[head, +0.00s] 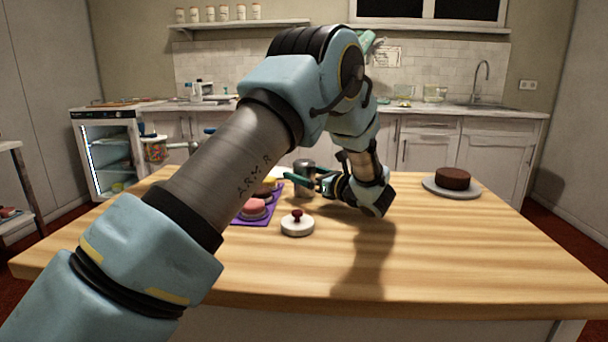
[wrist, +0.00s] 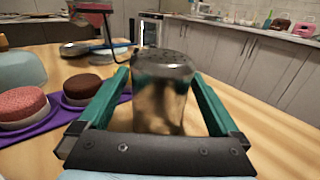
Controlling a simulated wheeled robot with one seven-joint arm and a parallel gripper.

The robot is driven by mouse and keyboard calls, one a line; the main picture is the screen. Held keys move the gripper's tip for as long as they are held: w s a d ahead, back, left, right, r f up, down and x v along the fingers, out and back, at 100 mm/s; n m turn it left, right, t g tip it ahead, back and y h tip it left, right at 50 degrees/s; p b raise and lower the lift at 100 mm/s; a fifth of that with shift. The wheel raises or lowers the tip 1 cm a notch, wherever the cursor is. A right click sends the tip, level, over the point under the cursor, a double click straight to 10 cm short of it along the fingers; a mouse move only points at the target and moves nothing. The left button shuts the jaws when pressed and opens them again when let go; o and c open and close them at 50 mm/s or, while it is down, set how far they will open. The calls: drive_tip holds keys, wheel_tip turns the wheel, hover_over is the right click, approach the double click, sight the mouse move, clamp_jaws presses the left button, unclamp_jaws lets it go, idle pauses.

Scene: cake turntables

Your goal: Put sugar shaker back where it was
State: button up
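In the wrist view the shaker (wrist: 163,100) fills the middle, with a speckled, perforated-looking top and a shiny body. My gripper (head: 311,183) comes in low from the right. Its green fingers (wrist: 161,74) are spread wide, one on each side of the shaker, close to its walls. The shaker's base is hidden behind my gripper in the wrist view.
Small cakes (head: 254,208) sit on a purple mat (head: 240,219) left of the shaker. A white disc with a red knob (head: 297,226) lies in front. A chocolate cake (head: 453,179) stands on a grey turntable (head: 466,193) at right. The table's front right is clear.

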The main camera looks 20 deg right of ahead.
drive_tip(key=shift+r+p, duration=0.2)
drive_tip(key=shift+p, duration=0.1)
drive_tip(key=b+v, duration=0.2)
drive_tip(key=v, duration=1)
drive_tip(key=shift+f, duration=0.1)
